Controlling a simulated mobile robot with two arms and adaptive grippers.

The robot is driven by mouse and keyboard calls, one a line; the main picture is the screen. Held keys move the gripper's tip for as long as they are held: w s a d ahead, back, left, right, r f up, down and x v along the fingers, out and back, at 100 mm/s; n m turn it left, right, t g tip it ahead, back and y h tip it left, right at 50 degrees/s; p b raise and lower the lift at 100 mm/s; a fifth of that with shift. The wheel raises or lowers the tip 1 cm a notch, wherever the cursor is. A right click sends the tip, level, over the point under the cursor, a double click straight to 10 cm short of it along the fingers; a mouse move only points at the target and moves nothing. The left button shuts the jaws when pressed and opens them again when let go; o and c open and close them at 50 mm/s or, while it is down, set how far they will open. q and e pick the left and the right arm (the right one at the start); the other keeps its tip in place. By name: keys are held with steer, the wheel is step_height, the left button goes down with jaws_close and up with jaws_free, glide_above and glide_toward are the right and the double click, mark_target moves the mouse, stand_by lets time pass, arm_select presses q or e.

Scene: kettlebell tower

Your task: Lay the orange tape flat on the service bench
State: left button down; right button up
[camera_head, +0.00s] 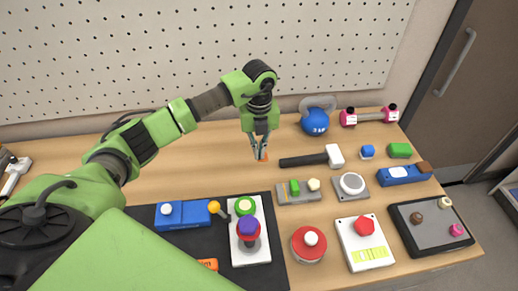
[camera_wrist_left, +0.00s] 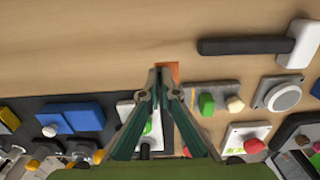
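The orange tape (camera_head: 263,158) shows as a small orange patch at the tips of my left gripper, on or just above the bare wood of the service bench (camera_head: 190,163). In the left wrist view the tape (camera_wrist_left: 173,69) shows at and beyond the fingertips. My left gripper (camera_head: 259,151) points down with its fingertips close together, apparently shut on the tape; it also shows in the left wrist view (camera_wrist_left: 161,76). The fingers hide part of the tape, and I cannot tell whether it touches the bench. My right gripper is not in view.
A black hammer (camera_head: 305,160) lies right of the gripper. A blue kettlebell (camera_head: 315,122) and pink dumbbell (camera_head: 370,117) stand behind. A grey plate (camera_head: 298,197), a white plate (camera_head: 260,252) and a black mat (camera_head: 276,268) are in front. Bare wood lies left of the gripper.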

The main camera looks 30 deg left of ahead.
mark_target(259, 173)
arm_select(q)
steer(key=shift+f+b, duration=2.15)
steer(key=shift+f, duration=1.3)
steer(key=shift+f+b, duration=0.3)
steer(key=shift+f, duration=0.05)
steer(key=c, duration=2.2)
jaws_free()
steer(key=shift+r, duration=0.15)
step_height(259, 173, up, 12)
steer(key=shift+f, duration=0.15)
